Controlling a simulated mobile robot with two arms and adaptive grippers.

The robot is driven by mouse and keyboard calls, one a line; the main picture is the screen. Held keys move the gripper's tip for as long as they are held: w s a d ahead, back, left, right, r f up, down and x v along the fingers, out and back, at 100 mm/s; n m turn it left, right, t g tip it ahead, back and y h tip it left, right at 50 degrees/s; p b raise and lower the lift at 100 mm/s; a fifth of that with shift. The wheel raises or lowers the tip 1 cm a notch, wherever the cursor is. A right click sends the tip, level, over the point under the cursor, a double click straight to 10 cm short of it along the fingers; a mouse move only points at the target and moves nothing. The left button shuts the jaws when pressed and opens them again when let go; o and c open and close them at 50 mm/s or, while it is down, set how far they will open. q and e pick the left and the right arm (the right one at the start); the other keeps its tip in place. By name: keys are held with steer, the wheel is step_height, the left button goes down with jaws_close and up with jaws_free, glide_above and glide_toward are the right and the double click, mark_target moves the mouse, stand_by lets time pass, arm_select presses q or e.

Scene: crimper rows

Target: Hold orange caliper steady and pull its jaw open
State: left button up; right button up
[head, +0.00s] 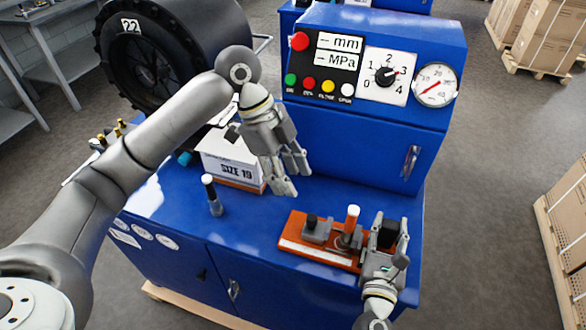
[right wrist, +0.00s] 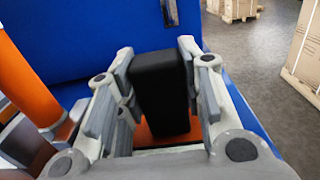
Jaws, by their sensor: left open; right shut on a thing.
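The orange caliper (head: 296,228) lies on the blue bench top. My right gripper (head: 384,245) is shut on that black block, which stands upright between the fingers in the right wrist view (right wrist: 160,70). The post also shows there at left (right wrist: 22,85). My left gripper (head: 290,178) is open and empty, above the bench behind the caliper's left end.
A white box marked SIZE 19 (head: 232,165) stands behind my left gripper. A dark pin with a white top (head: 211,195) stands on the bench at left. The blue machine panel (head: 372,70) rises behind. Bare bench lies between the pin and the caliper.

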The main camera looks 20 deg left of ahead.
steer(key=o, duration=1.2)
steer(key=shift+s, duration=0.1)
